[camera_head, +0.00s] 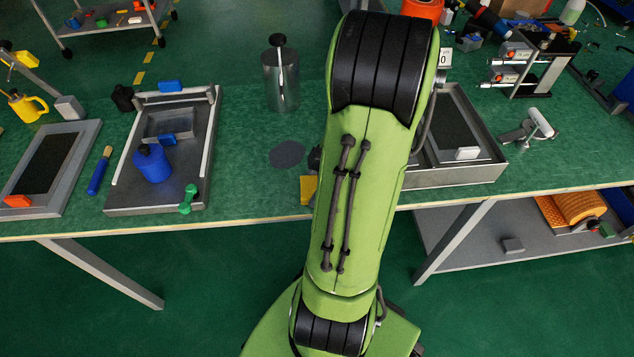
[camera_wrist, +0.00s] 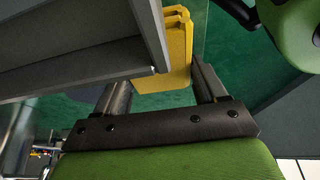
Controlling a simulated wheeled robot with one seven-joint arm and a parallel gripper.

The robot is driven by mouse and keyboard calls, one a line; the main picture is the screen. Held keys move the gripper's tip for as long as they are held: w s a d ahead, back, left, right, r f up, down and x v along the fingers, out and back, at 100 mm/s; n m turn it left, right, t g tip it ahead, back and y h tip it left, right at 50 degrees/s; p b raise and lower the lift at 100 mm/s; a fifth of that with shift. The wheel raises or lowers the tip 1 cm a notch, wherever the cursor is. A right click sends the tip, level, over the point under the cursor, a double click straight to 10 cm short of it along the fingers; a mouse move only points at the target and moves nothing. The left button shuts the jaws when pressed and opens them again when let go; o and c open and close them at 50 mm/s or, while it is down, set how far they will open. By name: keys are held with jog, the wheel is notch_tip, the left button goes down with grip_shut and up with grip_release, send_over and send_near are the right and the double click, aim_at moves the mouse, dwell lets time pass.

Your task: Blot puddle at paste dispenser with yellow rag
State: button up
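The yellow rag (camera_head: 309,190) lies at the bench's front edge, partly hidden behind my arm. In the wrist view the folded rag (camera_wrist: 178,70) shows in the gap between my fingers, partly covered by a grey metal edge. My gripper (camera_wrist: 163,78) has its two fingers spread apart; I see no clear grip on the rag. In the head view my arm hides most of the gripper. The puddle (camera_head: 287,154) is a dark grey round patch on the green bench top, left of my arm. The paste dispenser (camera_head: 281,80), a metal cylinder with a black-topped pump, stands upright behind it.
A grey tray (camera_head: 480,177) sits close to the right of my arm. A metal fixture (camera_head: 113,200) with a blue container (camera_head: 152,164) stands to the left. The bench top is clear between this fixture and the puddle. A lower shelf (camera_head: 470,252) is at the right.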

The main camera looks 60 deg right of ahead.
jog(key=shift+o, duration=0.3)
jog(key=shift+r, duration=0.3)
jog(key=shift+c, duration=0.2)
jog(key=c, duration=0.7)
jog(key=o, duration=0.7)
jog(key=shift+o, duration=0.2)
jog(key=shift+r+p, duration=0.3)
jog(key=shift+c, duration=0.3)
jog(key=c, duration=0.7)
jog(key=shift+o, duration=0.2)
jog(key=shift+r+p, duration=2.65)
jog(key=shift+r, duration=0.85)
